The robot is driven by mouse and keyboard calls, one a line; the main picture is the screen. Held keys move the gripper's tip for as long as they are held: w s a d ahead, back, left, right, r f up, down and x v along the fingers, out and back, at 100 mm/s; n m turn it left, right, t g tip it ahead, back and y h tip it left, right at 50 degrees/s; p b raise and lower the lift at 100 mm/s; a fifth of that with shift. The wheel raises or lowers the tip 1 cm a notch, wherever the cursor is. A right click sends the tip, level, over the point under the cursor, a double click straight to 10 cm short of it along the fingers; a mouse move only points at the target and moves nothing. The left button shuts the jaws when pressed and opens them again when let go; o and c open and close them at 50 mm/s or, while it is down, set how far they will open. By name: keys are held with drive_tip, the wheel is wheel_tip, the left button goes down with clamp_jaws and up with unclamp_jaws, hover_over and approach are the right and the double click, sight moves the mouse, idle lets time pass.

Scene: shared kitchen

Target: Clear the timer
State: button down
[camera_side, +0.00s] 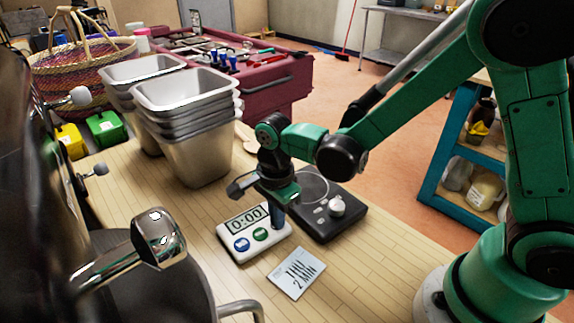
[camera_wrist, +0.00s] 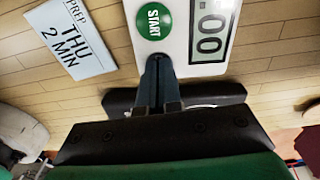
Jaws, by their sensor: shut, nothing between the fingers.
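The white timer (camera_side: 272,242) lies on the wooden counter, its display (camera_side: 246,217) reading 0:00. It has a blue button (camera_side: 241,244) and a green button (camera_side: 260,234) on its face. In the wrist view, the timer (camera_wrist: 181,45) shows at the top, partly cut off, with the green button (camera_wrist: 154,18) marked START; the blue button is out of that view. My gripper (camera_side: 278,226) is shut and empty, pointing down at the timer's right end, beside the green button. Its fingertips (camera_wrist: 160,60) show just below START in the wrist view; whether they touch the timer I cannot tell.
A card (camera_side: 297,273) reading THU 2 MIN lies in front of the timer. A black scale (camera_side: 330,218) with a small white object (camera_side: 337,205) sits close behind my gripper. Stacked steel containers (camera_side: 190,130) stand behind; a dark machine with a chrome part (camera_side: 158,237) is at left.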

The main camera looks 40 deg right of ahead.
drive_tip(key=shift+f, duration=0.3)
wheel_tip(320, 180, up, 9)
drive_tip(key=shift+f, duration=0.2)
idle(0.4)
idle(0.5)
drive_tip(key=s+d+r+n+t, duration=0.2)
drive_tip(key=d+n+t, duration=0.1)
drive_tip(key=n, duration=0.6)
drive_tip(key=s+d+r+n+t, duration=0.1)
drive_tip(key=s+d+n+t, duration=0.2)
drive_tip(key=n, duration=0.6)
drive_tip(key=shift+d+r+t, duration=0.4)
drive_tip(key=shift+d+t, duration=0.2)
drive_tip(key=shift+d, duration=0.4)
